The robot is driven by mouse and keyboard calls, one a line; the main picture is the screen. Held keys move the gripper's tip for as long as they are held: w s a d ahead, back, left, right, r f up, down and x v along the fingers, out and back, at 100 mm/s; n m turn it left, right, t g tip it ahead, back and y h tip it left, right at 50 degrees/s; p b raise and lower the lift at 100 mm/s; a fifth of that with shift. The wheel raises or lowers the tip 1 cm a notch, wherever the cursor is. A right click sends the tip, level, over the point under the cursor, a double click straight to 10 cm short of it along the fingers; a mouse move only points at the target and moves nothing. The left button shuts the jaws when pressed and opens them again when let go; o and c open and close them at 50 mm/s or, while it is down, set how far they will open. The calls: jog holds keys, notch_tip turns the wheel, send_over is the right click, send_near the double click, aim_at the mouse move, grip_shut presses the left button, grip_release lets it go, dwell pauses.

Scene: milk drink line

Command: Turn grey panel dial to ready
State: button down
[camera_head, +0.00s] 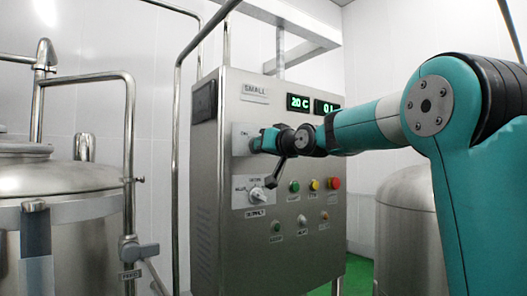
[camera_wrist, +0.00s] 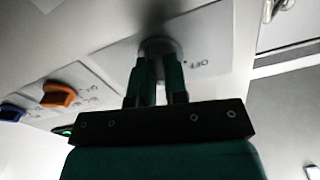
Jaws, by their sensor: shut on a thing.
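A steel control panel (camera_head: 283,250) stands in the middle of the head view. My gripper (camera_head: 262,142) is at its upper left plate (camera_head: 239,132). In the wrist view my gripper (camera_wrist: 158,85) is shut on a round grey dial (camera_wrist: 158,44), with a finger on each side. The label OFF shows on the plate right of this dial. The fingers hide much of the dial, and I cannot tell its setting. A second, pale dial (camera_head: 257,194) with small labels sits lower on the panel, apart from my gripper.
Green (camera_head: 294,187), yellow (camera_head: 314,184) and red (camera_head: 334,183) buttons sit right of the lower dial. The wrist view shows an orange knob (camera_wrist: 60,95) and a blue knob (camera_wrist: 12,113). Steel tanks stand left (camera_head: 68,245) and right (camera_head: 405,235), with pipes (camera_head: 128,170) beside the panel.

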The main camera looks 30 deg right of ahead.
jog(key=m, duration=0.6)
jog(key=shift+b, duration=0.4)
jog(key=shift+m, duration=0.3)
jog(key=c, duration=1.1)
grip_release()
jog(key=shift+c, duration=0.2)
jog(key=s+b, duration=0.6)
jog(key=s, duration=1.1)
jog(key=shift+s+d, duration=0.2)
jog(key=shift+d, duration=0.1)
